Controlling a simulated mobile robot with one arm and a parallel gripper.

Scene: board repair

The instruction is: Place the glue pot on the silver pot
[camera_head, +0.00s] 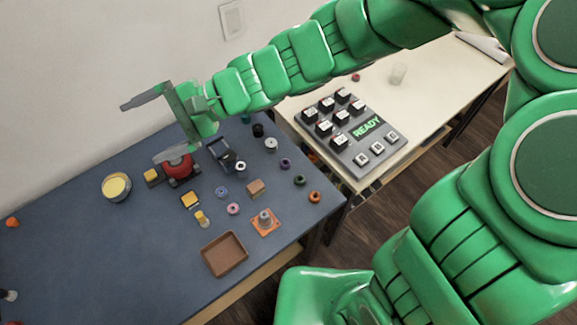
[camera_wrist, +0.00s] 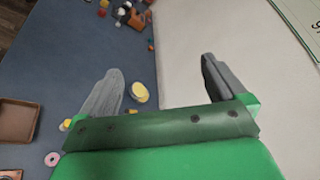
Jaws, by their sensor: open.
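A round silvery pot with a pale yellow top (camera_head: 117,187) stands on the blue-grey table, left of a red rounded object (camera_head: 178,168). The yellow top also shows in the wrist view (camera_wrist: 139,92), beside the left finger. A small bottle with a yellow body and pale top (camera_head: 201,219) stands nearer the front. A small grey cylinder (camera_head: 265,217) sits on an orange plate. I cannot tell for certain which of these are the glue pot and silver pot. My gripper (camera_head: 144,130) is open and empty, raised above the table's back edge; its fingers (camera_wrist: 160,66) are spread.
A brown tray (camera_head: 224,254) lies at the table's front. Several small coloured spools, a brown block (camera_head: 255,187) and a black holder (camera_head: 221,152) crowd the middle. A grey button panel (camera_head: 350,132) lies on the cream table. The wall is close behind. The blue-grey table's left part is mostly clear.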

